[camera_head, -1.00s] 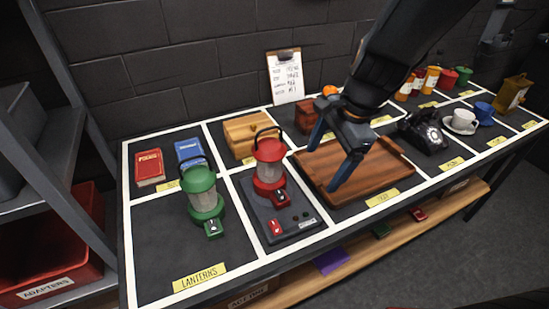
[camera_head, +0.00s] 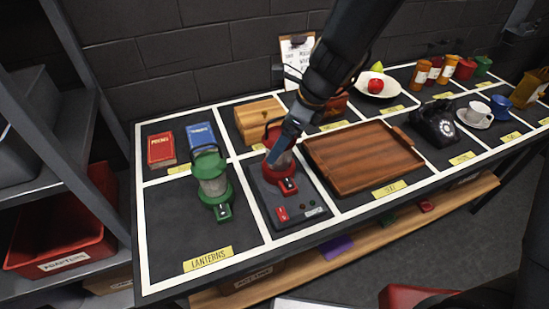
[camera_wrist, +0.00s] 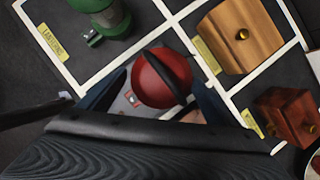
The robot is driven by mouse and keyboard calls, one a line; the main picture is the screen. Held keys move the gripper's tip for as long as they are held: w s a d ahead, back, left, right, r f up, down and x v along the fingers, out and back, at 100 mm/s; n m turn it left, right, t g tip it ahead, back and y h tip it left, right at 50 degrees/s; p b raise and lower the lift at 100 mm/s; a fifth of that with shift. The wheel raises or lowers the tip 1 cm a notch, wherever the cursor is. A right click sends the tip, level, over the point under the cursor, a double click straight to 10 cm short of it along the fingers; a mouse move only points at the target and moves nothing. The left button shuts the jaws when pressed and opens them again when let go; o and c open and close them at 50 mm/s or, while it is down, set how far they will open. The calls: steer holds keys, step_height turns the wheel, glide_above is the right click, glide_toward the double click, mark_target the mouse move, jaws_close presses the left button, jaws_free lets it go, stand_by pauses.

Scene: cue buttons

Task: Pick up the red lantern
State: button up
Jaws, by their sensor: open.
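The red lantern (camera_head: 284,174) stands upright on a dark base plate (camera_head: 262,197) with small red and green buttons. Its red domed top (camera_wrist: 161,78) and dark handle fill the middle of the wrist view. My gripper (camera_head: 278,150) is over the lantern and hides part of its top in the head view. In the wrist view my gripper (camera_wrist: 160,95) is open, with a blue finger on either side of the lantern's top. I cannot tell whether the fingers touch it. A green lantern (camera_head: 212,183) stands to the left.
A wooden tray (camera_head: 362,157) lies right of the lantern. Behind are a wooden box (camera_head: 259,120) and red and blue books (camera_head: 161,150). A black telephone (camera_head: 435,124) and cups are farther right. The front left of the table (camera_head: 170,235) is clear.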

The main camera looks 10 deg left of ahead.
steer(key=shift+x, duration=0.95)
steer(key=shift+a+r, duration=0.1)
steer(key=c, duration=2)
